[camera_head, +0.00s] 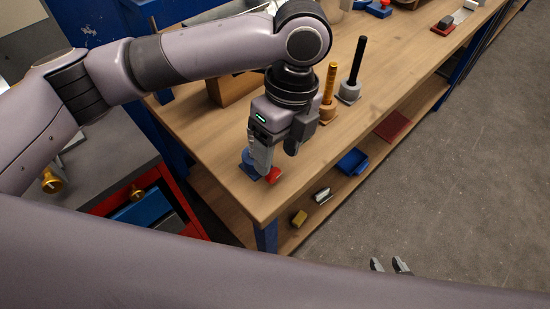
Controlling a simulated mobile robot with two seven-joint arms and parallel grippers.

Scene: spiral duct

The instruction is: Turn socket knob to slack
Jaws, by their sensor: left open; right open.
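A small red knob-like piece (273,175) with a blue piece (247,166) beside it sits near the front corner of the wooden workbench (215,140). It looks like the socket knob, but its setting cannot be read. My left gripper (275,158) points down right over it, fingers apart, and hides part of it. I cannot tell whether the fingers touch it. My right gripper (389,266) shows only its fingertips, apart and empty, over the grey floor beyond my arm at the bottom.
A gold rod (330,84) and a black rod (356,62) stand upright on the bench behind my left gripper. A wooden block (228,91) is further left. The lower shelf holds a blue tray (353,161) and small items. Open floor (460,190) lies to the right.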

